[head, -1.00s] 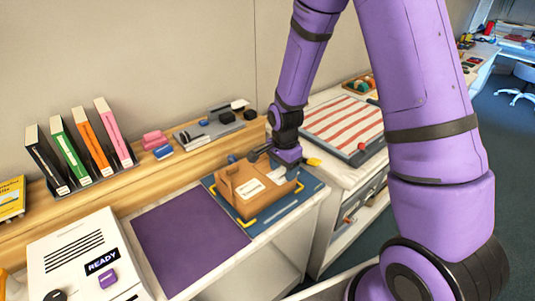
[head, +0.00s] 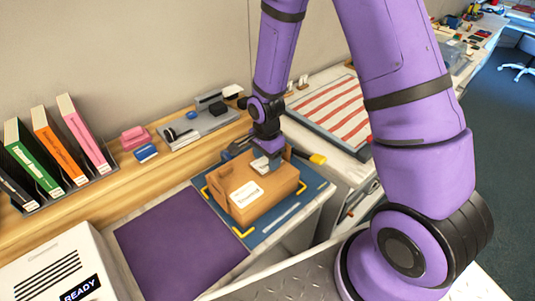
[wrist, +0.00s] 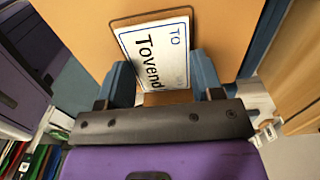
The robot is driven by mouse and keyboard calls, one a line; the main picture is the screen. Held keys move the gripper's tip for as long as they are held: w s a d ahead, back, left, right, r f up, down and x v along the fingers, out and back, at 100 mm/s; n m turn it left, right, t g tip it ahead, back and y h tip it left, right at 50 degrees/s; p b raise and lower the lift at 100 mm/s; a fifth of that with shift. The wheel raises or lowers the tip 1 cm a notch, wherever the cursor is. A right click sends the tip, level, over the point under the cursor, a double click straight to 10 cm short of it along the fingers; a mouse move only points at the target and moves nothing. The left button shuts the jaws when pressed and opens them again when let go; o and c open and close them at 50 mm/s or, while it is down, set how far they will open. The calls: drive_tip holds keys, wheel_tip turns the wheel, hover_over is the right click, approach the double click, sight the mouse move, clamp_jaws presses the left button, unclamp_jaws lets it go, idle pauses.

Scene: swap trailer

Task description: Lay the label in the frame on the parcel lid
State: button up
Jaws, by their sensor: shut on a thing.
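The brown parcel (head: 270,208) sits on a blue board on the bench. The white label (head: 246,195), printed "Tovend", shows against its lid. In the wrist view the label (wrist: 155,50) lies over a thin dark-outlined frame (wrist: 150,17), slightly turned against it, with a strip of lid between their upper edges. My gripper (head: 264,163) is at the far side of the lid. Its blue fingers (wrist: 164,82) stand on either side of the label's lower end, shut on the label. The frame's lower part is hidden, and I cannot tell whether the label lies flat.
A purple mat (head: 170,240) lies left of the parcel, with a white READY machine (head: 50,262) beyond it. Books (head: 60,145) and a grey tray (head: 205,128) stand on the back shelf. A striped panel (head: 330,105) is behind right, and a yellow-ended tool (head: 316,158) lies near the gripper.

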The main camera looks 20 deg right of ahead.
drive_tip(key=shift+f, duration=0.2)
drive_tip(key=o, duration=0.9)
drive_tip(key=shift+f, duration=0.1)
wheel_tip(320, 180, up, 13)
wheel_tip(320, 180, up, 17)
drive_tip(key=n+t, duration=0.3)
drive_tip(key=n, duration=0.4)
hover_over(267, 162)
drive_tip(key=s+d, duration=0.4)
drive_tip(key=s, duration=0.4)
drive_tip(key=s+d+r+n+t, duration=0.2)
drive_tip(key=s+r+n, duration=0.5)
drive_tip(key=s, duration=0.6)
drive_tip(key=shift+d+r, duration=0.4)
drive_tip(key=shift+r, duration=0.15)
